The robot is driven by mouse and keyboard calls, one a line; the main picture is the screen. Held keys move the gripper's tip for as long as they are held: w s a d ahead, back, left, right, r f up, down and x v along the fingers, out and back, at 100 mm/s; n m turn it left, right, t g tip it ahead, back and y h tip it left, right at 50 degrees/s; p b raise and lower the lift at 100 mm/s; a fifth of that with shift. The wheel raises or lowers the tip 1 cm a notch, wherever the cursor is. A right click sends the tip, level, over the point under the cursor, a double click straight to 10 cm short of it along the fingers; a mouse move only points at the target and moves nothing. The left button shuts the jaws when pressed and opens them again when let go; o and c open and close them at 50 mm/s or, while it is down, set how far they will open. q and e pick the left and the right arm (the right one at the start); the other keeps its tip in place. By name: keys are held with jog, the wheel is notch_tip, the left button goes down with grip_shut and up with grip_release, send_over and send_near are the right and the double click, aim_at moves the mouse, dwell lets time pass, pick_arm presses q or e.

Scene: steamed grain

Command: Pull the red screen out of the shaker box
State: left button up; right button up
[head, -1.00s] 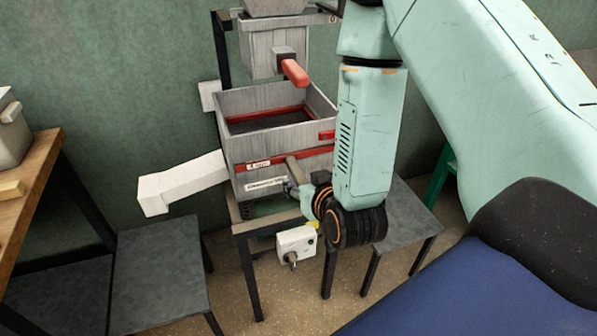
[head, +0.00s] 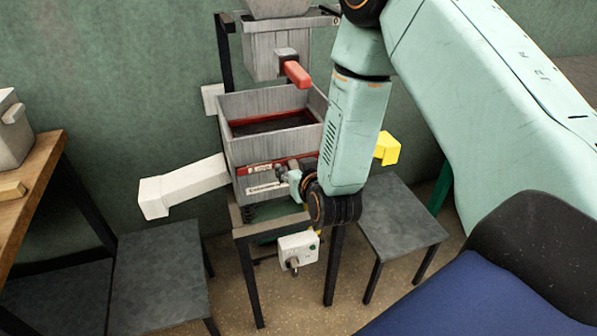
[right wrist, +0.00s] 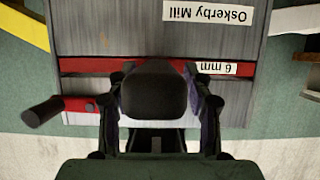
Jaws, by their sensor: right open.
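The grey shaker box (head: 232,140) stands on a stand at the centre of the head view. The red screen (head: 250,125) shows as a red rim inside it and as a red front strip with a "6 mm" label, seen upside down in the right wrist view (right wrist: 85,66). A dark, rounded handle-like block (right wrist: 153,92) sticks out from the strip towards the wrist camera. My right gripper (head: 289,170) is open at the box front, its fingers (right wrist: 158,100) on either side of that block. Contact cannot be told. My left gripper is out of view.
A white chute (head: 185,187) juts out left of the box, and a yellow spout (head: 388,148) shows at right. A red handle (head: 297,74) projects above the box. A white switch box (head: 298,250) hangs below. A dark stool (head: 390,225) stands at right.

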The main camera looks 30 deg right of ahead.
jog(key=shift+d, duration=0.25)
jog(key=shift+a, duration=0.2)
jog(key=c, duration=0.5)
jog(key=shift+d, duration=0.1)
grip_shut()
dwell(0.4)
